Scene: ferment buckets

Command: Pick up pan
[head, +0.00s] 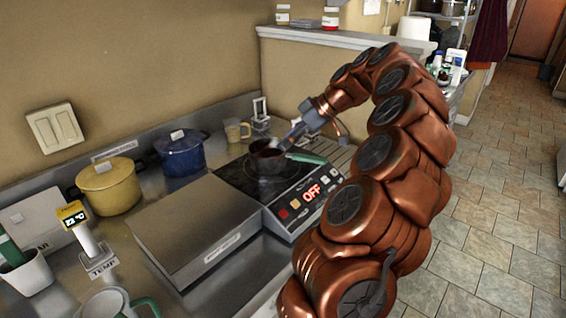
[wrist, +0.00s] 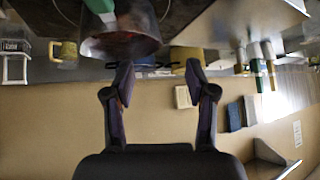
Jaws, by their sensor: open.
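A small dark pan (head: 266,160) sits on the black top of the induction cooker (head: 262,190) in the head view. A green handle (head: 306,158) shows at its right side. My gripper (head: 288,141) is just above and behind the pan's right side, pointing down toward it. In the wrist view, which appears upside down, my gripper (wrist: 160,72) has its two fingers apart with nothing held between them. The pan's curved side (wrist: 122,42) shows at the upper left, close to the left fingertip. I cannot tell whether they touch.
The cooker's display reads OFF. A blue pot (head: 181,155), a yellow pot (head: 109,187) and a beige mug (head: 237,131) stand along the wall. A flat grey unit (head: 195,226) is left of the cooker. A low partition wall (head: 320,70) rises behind.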

